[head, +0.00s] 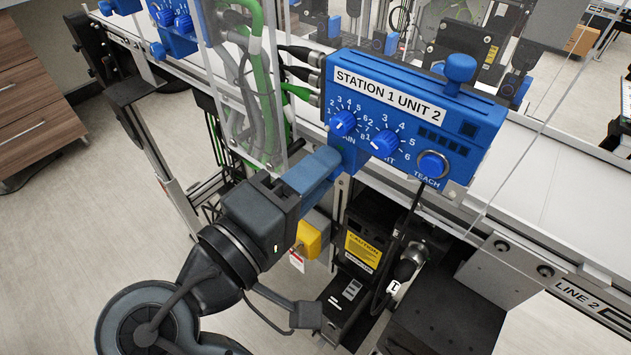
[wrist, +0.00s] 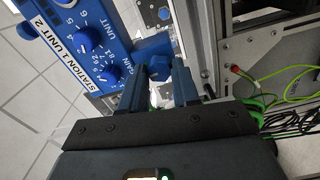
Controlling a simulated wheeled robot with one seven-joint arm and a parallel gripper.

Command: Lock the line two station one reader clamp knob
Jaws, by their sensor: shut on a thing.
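The blue reader unit (head: 410,118), labelled STATION 1 UNIT 2, is mounted at the side of the conveyor. It also shows at the upper left in the wrist view (wrist: 72,45). My gripper (head: 334,162) is at its lower left corner, with its blue fingers pointing in under the unit. In the wrist view my gripper (wrist: 171,82) has its fingers closed on a small blue clamp knob (wrist: 180,66), partly covered by the fingertips. In the head view the fingers hide this knob. Its lock state cannot be told.
Two dials (head: 385,142), a TEACH button (head: 433,164) and a top knob (head: 460,68) are on the unit close by. Clear guard panels and green cables (head: 256,70) stand left of it. A yellow block (head: 309,240) and black boxes hang below. A LINE 2 label (head: 577,293) marks the rail.

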